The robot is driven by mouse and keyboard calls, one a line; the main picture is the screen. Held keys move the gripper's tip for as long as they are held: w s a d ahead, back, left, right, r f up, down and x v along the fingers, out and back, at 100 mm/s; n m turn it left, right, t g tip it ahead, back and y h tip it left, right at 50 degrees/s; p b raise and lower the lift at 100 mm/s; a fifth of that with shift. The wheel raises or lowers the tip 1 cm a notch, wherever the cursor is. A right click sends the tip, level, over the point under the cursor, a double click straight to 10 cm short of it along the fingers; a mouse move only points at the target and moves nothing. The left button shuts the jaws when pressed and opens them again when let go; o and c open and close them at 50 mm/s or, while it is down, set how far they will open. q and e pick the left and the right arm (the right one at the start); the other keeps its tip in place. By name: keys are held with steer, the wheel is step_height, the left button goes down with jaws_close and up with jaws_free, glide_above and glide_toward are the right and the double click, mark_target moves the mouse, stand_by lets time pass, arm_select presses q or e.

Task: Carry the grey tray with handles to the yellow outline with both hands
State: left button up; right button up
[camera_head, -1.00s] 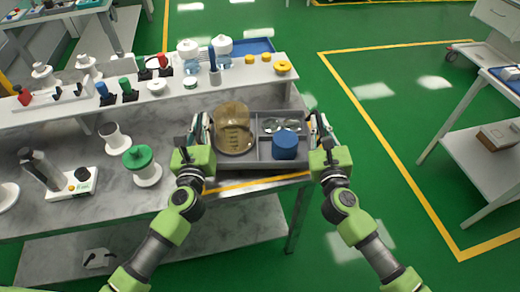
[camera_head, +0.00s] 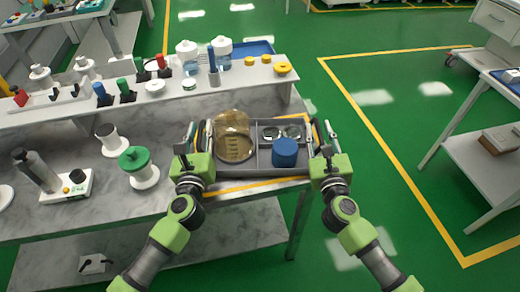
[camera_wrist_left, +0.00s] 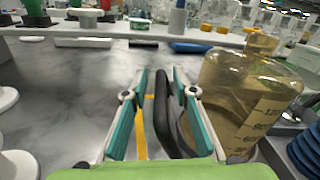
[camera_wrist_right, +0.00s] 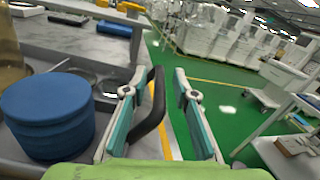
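The grey tray (camera_head: 258,158) sits at the right end of the marble bench, within the yellow outline (camera_head: 250,187), whose strips show along its front and right sides. It carries an amber bottle (camera_head: 235,146), a blue round container (camera_head: 285,153) and small metal dishes (camera_head: 281,133). My left gripper (camera_head: 196,148) is at the tray's left side; in the left wrist view its fingers stand apart with the black handle (camera_wrist_left: 164,112) between them. My right gripper (camera_head: 322,150) is at the right side, its fingers apart around the other black handle (camera_wrist_right: 152,108). The tray's underside is hidden.
A raised white shelf (camera_head: 215,92) with bottles and yellow caps runs behind the tray. A green-topped spool (camera_head: 139,168) and a white device (camera_head: 66,186) stand to the left. Green floor is open to the right, before a white cart (camera_head: 485,150).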

mark_target(197, 148)
arm_select(q)
steer(key=s, duration=1.1)
steer(key=shift+s+d, duration=0.2)
steer(key=shift+s, duration=0.3)
arm_select(e)
steer(key=shift+s, duration=0.1)
steer(key=s, duration=1.2)
steer(key=shift+d, duration=0.3)
steer(key=shift+w, duration=0.1)
